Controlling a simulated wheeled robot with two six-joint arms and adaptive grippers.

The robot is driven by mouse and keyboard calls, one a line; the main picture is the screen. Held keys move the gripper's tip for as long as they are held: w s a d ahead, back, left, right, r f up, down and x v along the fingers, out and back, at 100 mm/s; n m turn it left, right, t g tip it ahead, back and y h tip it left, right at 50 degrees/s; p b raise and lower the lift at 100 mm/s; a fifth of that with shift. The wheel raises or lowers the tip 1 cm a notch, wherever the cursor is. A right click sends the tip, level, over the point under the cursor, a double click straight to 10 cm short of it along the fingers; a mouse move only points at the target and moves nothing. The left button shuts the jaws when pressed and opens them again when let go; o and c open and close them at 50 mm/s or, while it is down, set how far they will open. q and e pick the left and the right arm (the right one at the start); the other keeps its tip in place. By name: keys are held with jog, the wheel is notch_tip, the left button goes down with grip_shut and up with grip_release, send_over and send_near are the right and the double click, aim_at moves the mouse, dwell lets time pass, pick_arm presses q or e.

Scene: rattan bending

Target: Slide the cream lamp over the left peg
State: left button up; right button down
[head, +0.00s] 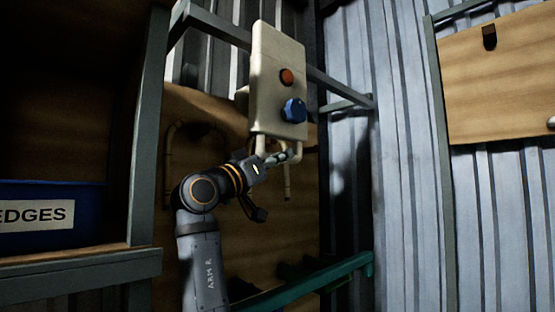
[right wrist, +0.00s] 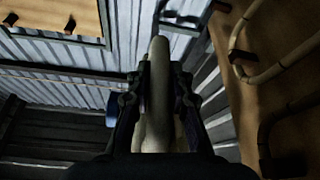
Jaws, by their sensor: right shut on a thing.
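The cream lamp (head: 278,75) is a flat cream box with a red button, a blue knob and a tubular handle at its bottom. My right gripper (head: 285,155) is shut on that handle and holds the lamp up, slightly tilted. In the right wrist view the lamp's handle (right wrist: 159,85) runs between the fingers of my right gripper (right wrist: 158,85). A dark peg (head: 489,37) sticks out of a wooden board at the right, well apart from the lamp. Two dark pegs show in the right wrist view, one of them here (right wrist: 70,26). My left gripper is out of view.
The wooden board (head: 505,85) hangs on a corrugated metal wall (head: 400,180). Grey frame bars (head: 340,88) pass behind the lamp. A blue bin (head: 50,240) marked "EDGES" sits on a shelf at left. Bent rattan (right wrist: 275,75) shows on a wooden panel. Space between lamp and board looks clear.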

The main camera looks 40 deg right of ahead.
jog(key=c, duration=1.2)
grip_release()
